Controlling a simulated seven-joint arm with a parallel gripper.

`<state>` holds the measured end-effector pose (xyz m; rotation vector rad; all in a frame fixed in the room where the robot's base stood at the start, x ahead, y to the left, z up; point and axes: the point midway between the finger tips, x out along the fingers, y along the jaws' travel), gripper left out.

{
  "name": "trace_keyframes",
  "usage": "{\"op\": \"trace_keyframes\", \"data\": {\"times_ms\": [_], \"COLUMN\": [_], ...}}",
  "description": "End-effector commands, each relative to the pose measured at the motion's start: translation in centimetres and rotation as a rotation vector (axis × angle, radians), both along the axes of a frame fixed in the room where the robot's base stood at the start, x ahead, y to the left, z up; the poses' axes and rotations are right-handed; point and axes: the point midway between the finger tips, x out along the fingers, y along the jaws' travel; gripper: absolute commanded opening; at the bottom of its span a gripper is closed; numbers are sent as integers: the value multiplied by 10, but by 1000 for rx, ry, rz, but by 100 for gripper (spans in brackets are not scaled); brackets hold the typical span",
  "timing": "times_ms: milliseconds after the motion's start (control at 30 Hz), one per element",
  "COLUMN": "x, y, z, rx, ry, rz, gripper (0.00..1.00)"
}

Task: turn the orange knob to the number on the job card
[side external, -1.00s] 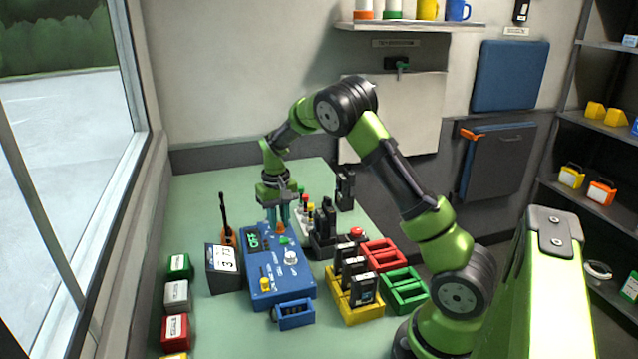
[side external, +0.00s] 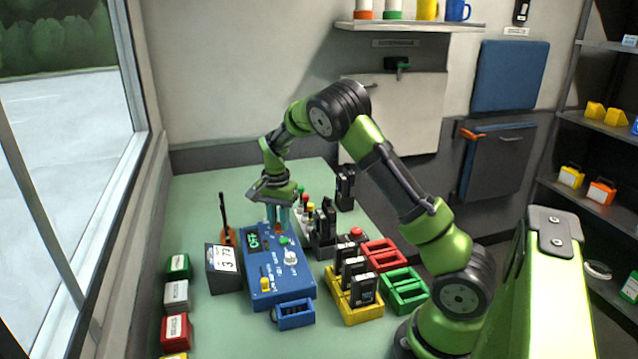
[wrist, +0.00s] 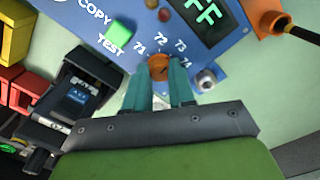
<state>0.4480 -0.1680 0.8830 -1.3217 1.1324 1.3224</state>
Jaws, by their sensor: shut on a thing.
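The orange knob (wrist: 158,66) sits on the blue panel box (side external: 283,290), beside printed numbers 71, 72, 73 and 74. My gripper (wrist: 160,80) is shut on the knob, one teal finger on each side; it also shows in the side external view (side external: 278,224). The fingers cover part of the knob, and I cannot tell which number it points to. A lit green display (wrist: 203,17) shows letters ending in FF. The job card (side external: 225,258) is white, on a dark block left of the box; its number is too small to read surely.
A green TEST button (wrist: 121,30) and a silver post (wrist: 206,80) are close to the fingers. A dark holder with black modules (side external: 325,235) stands right of the box. Yellow (side external: 355,312), red (side external: 383,254) and green (side external: 404,290) trays lie nearer my base.

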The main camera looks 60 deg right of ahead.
Motion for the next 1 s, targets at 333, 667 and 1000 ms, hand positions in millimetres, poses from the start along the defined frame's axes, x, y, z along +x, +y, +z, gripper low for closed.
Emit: {"op": "trace_keyframes", "data": {"times_ms": [333,667,1000], "x": [0,0,0], "y": [0,0,0], "z": [2,2,2], "rx": [0,0,0], "ry": [-3,-3,-2], "rz": [-136,-158,-156], "gripper": [0,0,44]}}
